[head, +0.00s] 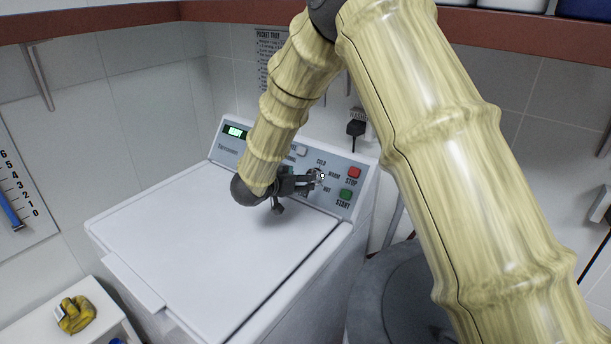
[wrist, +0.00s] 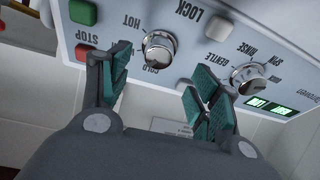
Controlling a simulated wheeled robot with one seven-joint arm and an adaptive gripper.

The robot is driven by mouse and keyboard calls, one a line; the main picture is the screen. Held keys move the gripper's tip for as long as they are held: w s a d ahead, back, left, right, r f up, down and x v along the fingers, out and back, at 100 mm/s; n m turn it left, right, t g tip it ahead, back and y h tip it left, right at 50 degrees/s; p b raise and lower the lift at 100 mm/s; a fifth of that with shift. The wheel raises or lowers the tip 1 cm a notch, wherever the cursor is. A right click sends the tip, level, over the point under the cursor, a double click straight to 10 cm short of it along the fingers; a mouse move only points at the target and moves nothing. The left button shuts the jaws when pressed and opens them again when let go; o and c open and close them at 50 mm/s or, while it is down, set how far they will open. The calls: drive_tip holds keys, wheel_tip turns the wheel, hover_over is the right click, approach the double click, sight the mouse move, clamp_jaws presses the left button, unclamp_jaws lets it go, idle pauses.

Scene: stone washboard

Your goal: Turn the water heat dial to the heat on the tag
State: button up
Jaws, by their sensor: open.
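The water heat dial (wrist: 160,48) is a round chrome knob on the washer's grey panel, with COLD and HOT printed beside it in the upside-down wrist view. In the head view the dial (head: 319,175) is partly hidden by my gripper, with COLD, WARM and HOT around it. My gripper (wrist: 157,75) is open, its green-padded fingers spread on either side of the dial, which shows beyond the gap. I cannot tell whether they touch it. The dial's setting is too small to read. I cannot make out any heat tag for certain.
The white washer lid (head: 200,225) is shut. A red STOP button (head: 354,173) and green START button (head: 345,195) sit right of the dial. A second knob (wrist: 249,78) is near the lit display (head: 236,132). Yellow gloves (head: 75,314) lie at lower left.

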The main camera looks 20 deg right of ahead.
drive_tip(key=x, duration=0.2)
drive_tip(key=p+x, duration=0.1)
drive_tip(key=x, duration=0.4)
drive_tip(key=shift+w+f, duration=0.35)
drive_tip(key=shift+f, duration=0.05)
drive_tip(key=shift+s+d+r, duration=0.15)
drive_tip(key=shift+s+r, duration=0.55)
drive_tip(key=shift+s, duration=0.1)
drive_tip(key=shift+w+f, duration=0.45)
drive_tip(key=shift+w, duration=0.05)
drive_tip(key=c, duration=0.4)
drive_tip(key=shift+w+f, duration=0.15)
drive_tip(key=c, duration=0.6)
drive_tip(key=shift+c, duration=0.2)
